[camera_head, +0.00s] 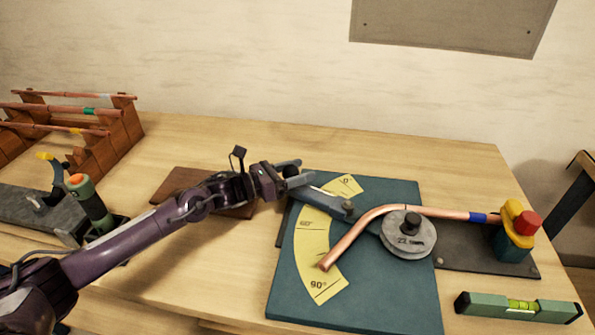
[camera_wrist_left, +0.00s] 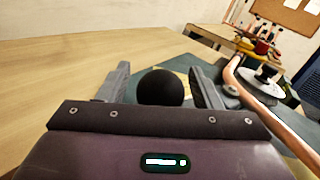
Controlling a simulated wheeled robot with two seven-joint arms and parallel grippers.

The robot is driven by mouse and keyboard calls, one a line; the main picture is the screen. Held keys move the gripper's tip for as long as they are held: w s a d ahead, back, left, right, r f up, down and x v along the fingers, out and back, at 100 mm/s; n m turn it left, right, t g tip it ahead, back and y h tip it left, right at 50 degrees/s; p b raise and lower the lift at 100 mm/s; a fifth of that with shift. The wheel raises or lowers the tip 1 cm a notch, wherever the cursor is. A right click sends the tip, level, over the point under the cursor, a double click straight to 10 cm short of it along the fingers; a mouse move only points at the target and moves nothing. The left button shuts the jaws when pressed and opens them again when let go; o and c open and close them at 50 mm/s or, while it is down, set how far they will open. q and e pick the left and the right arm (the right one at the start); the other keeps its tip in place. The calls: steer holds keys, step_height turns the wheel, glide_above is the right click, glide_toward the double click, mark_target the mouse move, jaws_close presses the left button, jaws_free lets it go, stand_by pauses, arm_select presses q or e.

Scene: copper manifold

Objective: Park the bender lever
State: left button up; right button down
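The bender lever (camera_head: 334,201) is a grey bar running up-left from the round bending former (camera_head: 408,234) across the yellow angle scale (camera_head: 312,250). It lies between the 0° mark and the middle mark. Its black ball knob (camera_wrist_left: 161,88) sits between the fingers of my left gripper (camera_wrist_left: 160,85) in the left wrist view. The fingers are apart, with small gaps visible beside the ball. In the head view my left gripper (camera_head: 290,174) is at the lever's outer end. A bent copper pipe (camera_head: 355,235) curves around the former. My right gripper is not in view.
The teal bender plate (camera_head: 390,300) lies on the wooden table (camera_head: 180,270). A red-and-yellow clamp (camera_head: 518,222) and green level (camera_head: 518,307) are at right. A pipe rack (camera_head: 118,140) and green-handled tool (camera_head: 93,205) are at left. A brown board (camera_head: 180,182) lies under my left arm.

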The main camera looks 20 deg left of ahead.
arm_select(q)
steer(key=shift+s+a+f, duration=0.1)
steer(key=b+v, duration=0.2)
steer(key=v, duration=0.4)
steer(key=shift+s+a+f, duration=0.1)
steer(key=shift+s+a, duration=0.4)
steer(key=shift+a, duration=0.05)
steer(key=shift+c, duration=0.2)
